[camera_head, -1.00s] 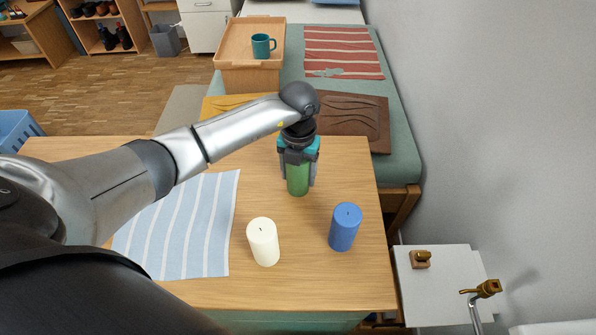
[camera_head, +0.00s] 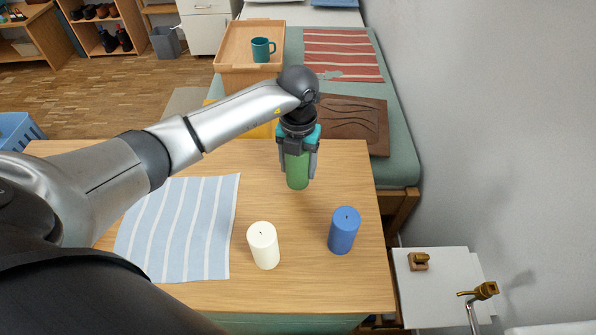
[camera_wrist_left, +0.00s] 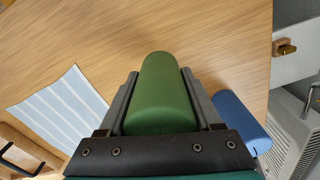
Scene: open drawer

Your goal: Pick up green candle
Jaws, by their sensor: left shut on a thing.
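The green candle (camera_head: 297,171) is held upright between the fingers of my left gripper (camera_head: 298,165). The gripper is shut on it from above, and the candle appears to be a little above the wooden tabletop. In the left wrist view the green candle (camera_wrist_left: 162,95) lies between the two dark fingers of my left gripper (camera_wrist_left: 163,100). My right gripper is not in view.
A white candle (camera_head: 263,245) and a blue candle (camera_head: 344,231) stand on the wooden table (camera_head: 300,285). A blue striped cloth (camera_head: 180,230) lies at the left. Behind the table are a brown carved board (camera_head: 350,125) and a wooden tray (camera_head: 232,82) with a teal mug (camera_head: 262,49).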

